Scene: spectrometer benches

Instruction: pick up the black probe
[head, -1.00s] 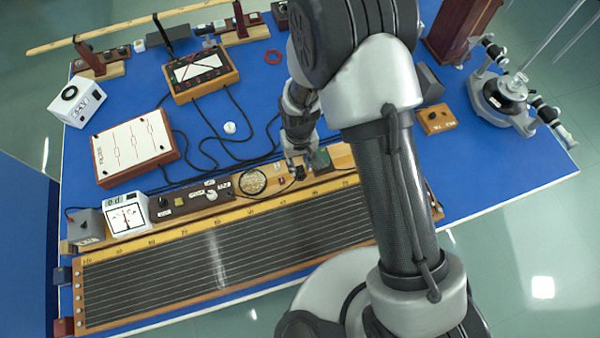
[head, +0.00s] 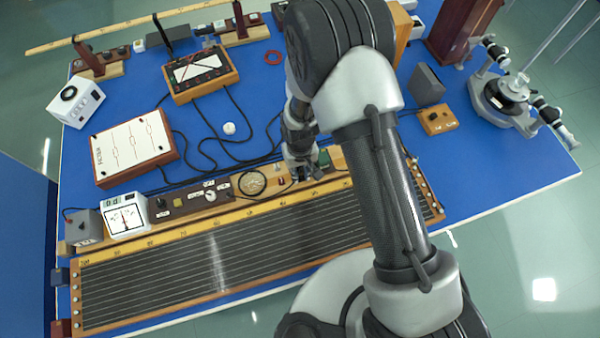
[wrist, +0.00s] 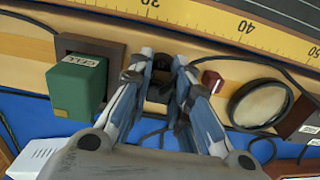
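My gripper (wrist: 158,72) reaches down to the wooden strip behind the long wire board. In the wrist view its two fingers stand apart, one on each side of a small dark object that looks like the black probe (wrist: 160,88). I cannot tell whether the fingers touch it. In the head view the gripper (head: 301,178) shows small at the end of my arm, and the probe cannot be made out there.
A green cell block (wrist: 78,88) stands close left of the fingers in the wrist view. A small red block (wrist: 212,81) and a round coil (wrist: 258,103) lie to the right. Black cables run nearby. The wire board (head: 215,262) fills the table's front.

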